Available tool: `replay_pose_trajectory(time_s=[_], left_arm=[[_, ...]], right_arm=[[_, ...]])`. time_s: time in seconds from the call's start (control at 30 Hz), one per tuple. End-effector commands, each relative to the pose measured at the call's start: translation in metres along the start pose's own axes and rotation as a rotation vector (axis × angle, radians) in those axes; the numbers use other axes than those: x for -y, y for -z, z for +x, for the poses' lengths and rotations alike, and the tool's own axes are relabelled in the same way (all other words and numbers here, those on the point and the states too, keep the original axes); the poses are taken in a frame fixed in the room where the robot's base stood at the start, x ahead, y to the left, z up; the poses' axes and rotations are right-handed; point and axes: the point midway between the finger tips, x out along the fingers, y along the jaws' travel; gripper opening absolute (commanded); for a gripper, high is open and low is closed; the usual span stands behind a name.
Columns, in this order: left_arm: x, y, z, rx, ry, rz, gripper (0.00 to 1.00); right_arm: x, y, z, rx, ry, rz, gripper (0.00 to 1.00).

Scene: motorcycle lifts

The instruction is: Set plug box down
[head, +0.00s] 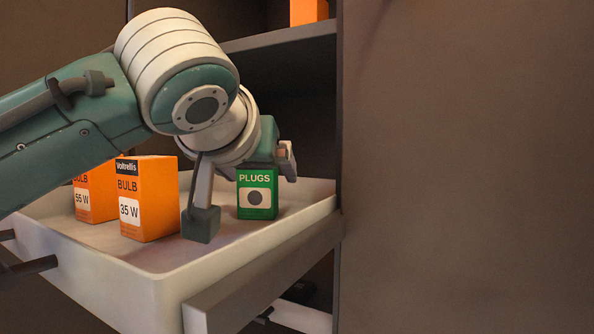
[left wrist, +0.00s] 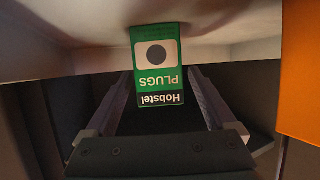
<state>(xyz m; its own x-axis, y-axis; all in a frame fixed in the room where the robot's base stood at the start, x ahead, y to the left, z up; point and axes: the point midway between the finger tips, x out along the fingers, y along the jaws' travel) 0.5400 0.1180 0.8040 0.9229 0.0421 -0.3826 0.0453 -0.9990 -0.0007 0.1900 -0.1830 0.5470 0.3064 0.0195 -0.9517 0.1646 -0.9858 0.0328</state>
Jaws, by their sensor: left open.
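The green plug box (head: 257,197) stands upright on the floor of the white tray (head: 160,283), near its right side. In the left wrist view the box (left wrist: 157,75) appears upside down, reading "Hobstel PLUGS". My left gripper (head: 245,190) is open, reaching down from the left arm. One dark fingertip is left of the box and the other finger is at its upper right. The left wrist view shows gaps between the box and both fingers. The box's top is partly hidden by the gripper in the head view. My right gripper is not in view.
Two orange bulb boxes, 35 W (head: 148,205) and 55 W (head: 93,192), stand in the tray left of my gripper. Another orange box (head: 308,11) is on the shelf above (head: 280,37). A brown panel (head: 465,170) fills the right side.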

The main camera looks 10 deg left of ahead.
Motion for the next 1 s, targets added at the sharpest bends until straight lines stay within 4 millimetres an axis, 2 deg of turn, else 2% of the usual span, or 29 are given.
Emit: replay_pose_trajectory(time_s=[0.23, 0.33, 0.8, 1.0], left_arm=[[0.0, 0.004, -0.002, -0.002, 0.0, 0.0, 0.9], [0.0, 0.004, -0.011, 0.001, -0.001, 0.001, 0.9], [-0.001, 0.005, -0.102, 0.0, -0.004, 0.0, 0.9], [0.0, 0.003, -0.12, 0.0, -0.002, 0.0, 0.9]], right_arm=[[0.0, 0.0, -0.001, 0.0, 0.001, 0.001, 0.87], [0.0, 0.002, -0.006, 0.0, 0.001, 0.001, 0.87], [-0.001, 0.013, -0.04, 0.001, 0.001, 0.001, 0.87], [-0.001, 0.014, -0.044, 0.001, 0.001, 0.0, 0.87]])
